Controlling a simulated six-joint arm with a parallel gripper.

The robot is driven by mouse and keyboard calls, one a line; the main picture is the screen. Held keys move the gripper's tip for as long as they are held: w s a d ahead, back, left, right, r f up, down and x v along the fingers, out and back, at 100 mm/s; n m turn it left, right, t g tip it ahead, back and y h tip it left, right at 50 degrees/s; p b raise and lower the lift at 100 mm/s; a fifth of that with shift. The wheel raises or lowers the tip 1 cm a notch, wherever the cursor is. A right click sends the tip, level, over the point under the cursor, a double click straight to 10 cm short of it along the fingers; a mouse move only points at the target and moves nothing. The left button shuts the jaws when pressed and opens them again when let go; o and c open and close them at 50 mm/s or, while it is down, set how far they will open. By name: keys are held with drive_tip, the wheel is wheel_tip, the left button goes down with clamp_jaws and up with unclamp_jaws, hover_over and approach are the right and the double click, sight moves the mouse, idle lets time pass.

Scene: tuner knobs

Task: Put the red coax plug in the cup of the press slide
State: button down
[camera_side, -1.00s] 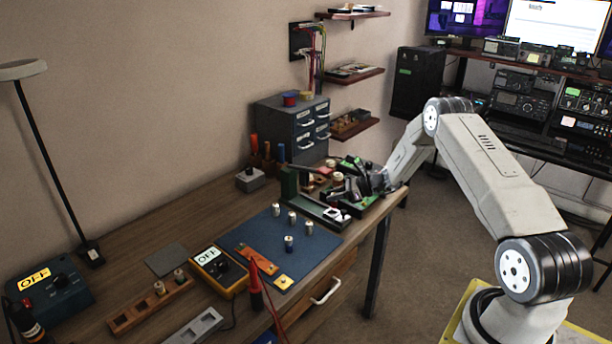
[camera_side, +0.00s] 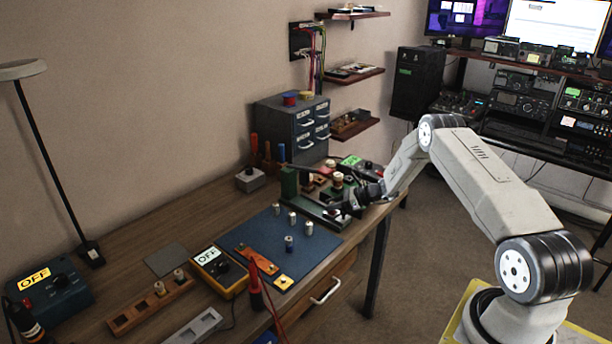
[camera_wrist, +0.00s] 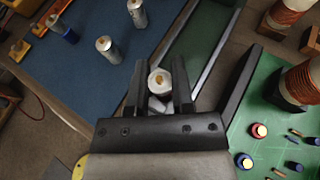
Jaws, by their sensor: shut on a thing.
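My gripper (camera_wrist: 162,85) is shut on a small coax plug (camera_wrist: 160,80) with a pale metal rim and a brass-coloured centre. The plug's side is mostly hidden between the fingers, and I cannot make out a red band. In the side view my gripper (camera_side: 349,207) is low over the near end of the press slide. The press (camera_side: 289,183) is green and upright, and its green channel with grey rails (camera_wrist: 205,45) runs away from the gripper in the wrist view. A whitish part shows under the plug; I cannot tell whether the plug sits in the cup.
Several silver plugs stand on the blue mat (camera_side: 250,235), one with a blue band (camera_side: 289,243). A green circuit board (camera_wrist: 265,130) with copper coils (camera_wrist: 300,82) lies close to the right of the fingers in the wrist view. A drawer cabinet (camera_side: 293,127) stands behind.

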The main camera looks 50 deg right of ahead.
drive_tip(key=shift+f, duration=0.15)
drive_tip(key=shift+c, duration=2.4)
unclamp_jaws()
drive_tip(key=shift+r, duration=0.2)
drive_tip(key=v, duration=1.2)
